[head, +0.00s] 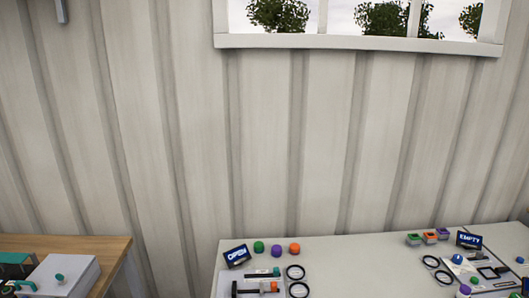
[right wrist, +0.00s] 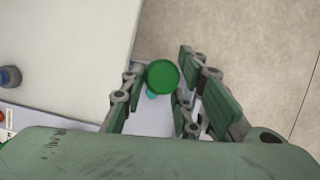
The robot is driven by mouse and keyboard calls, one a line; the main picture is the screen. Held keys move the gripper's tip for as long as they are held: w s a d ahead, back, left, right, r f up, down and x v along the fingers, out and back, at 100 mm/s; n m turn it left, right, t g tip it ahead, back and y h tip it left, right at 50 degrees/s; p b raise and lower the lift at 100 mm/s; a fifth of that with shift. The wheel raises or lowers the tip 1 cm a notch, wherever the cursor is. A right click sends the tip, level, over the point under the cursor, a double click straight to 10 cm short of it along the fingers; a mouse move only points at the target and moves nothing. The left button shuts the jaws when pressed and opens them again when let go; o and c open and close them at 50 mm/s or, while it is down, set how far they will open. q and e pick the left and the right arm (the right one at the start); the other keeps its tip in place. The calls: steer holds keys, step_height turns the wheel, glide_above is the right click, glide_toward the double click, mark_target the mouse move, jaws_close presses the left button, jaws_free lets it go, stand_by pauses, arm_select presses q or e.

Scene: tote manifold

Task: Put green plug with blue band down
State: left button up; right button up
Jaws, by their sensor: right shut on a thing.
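The green plug (right wrist: 163,76) shows its round green top in the right wrist view. A bit of blue-teal (right wrist: 152,95) shows under its edge; the rest of the plug is hidden. My right gripper (right wrist: 158,82) is shut on the plug, with one finger on each side of it. The surface below the plug is only partly visible, and I cannot tell the gap to it. Neither gripper is in the head view, and my left gripper is out of sight.
The white table (head: 340,262) carries an OPEN sign (head: 237,255), an EMPTY sign (head: 469,239), coloured balls and black rings. A wooden bench (head: 105,250) with a white box (head: 62,275) stands at left. Bare floor (right wrist: 265,40) shows at right in the wrist view.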

steer(key=m, duration=0.1)
steer(key=m+g, duration=0.1)
steer(key=m, duration=0.1)
steer(key=r+m+g+b, duration=0.1)
steer(key=m, duration=0.1)
steer(key=shift+w+d, duration=0.1)
steer(key=shift+w, duration=0.25)
steer(key=r+m, duration=0.1)
steer(key=m, duration=0.1)
steer(key=r+m+g+y+b, duration=0.1)
steer(key=m, duration=0.2)
steer(key=r+m+g+y+b, duration=0.1)
steer(key=m, duration=0.1)
steer(key=shift+s+a+r+m, duration=0.1)
steer(key=shift+a+r+m, duration=0.2)
steer(key=shift+a, duration=0.05)
arm_select(q)
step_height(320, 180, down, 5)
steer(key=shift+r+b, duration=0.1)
steer(key=shift+b, duration=0.55)
arm_select(e)
steer(key=r+m+y, duration=0.1)
steer(key=m, duration=0.1)
steer(key=a+r+m+g, duration=0.1)
steer(key=r+m, duration=0.1)
steer(key=m, duration=0.1)
steer(key=s+a+r+m+y, duration=0.1)
steer(key=r+m, duration=0.1)
steer(key=shift+r+y, duration=0.2)
steer(key=shift+y, duration=0.1)
